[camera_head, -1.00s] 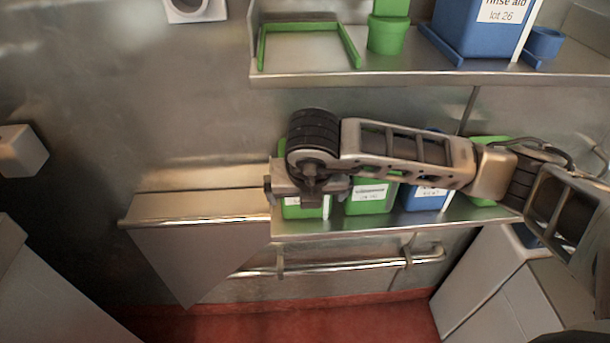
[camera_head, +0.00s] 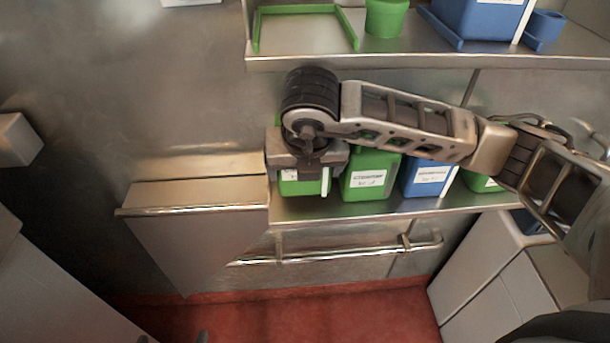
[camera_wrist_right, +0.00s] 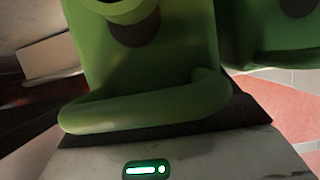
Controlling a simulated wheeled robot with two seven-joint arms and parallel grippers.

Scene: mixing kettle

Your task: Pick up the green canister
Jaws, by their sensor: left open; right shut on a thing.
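The green canister (camera_head: 310,187) is the leftmost on the lower shelf, with a white label partly covered by my right gripper. My right gripper (camera_head: 306,165) comes down over its top and is shut on it. The canister and its thick handle fill the right wrist view (camera_wrist_right: 150,70). I cannot tell for sure whether its base is clear of the shelf. My left gripper (camera_head: 172,338) is open, with only its tips showing at the bottom edge, far from the canister.
The lower shelf (camera_head: 400,212) also holds another green canister (camera_head: 367,188) close on the right, then a blue one (camera_head: 425,181) and a further green one. An upper shelf (camera_head: 420,60) overhangs behind. A rail (camera_head: 340,252) runs below. A metal box (camera_head: 195,200) stands left.

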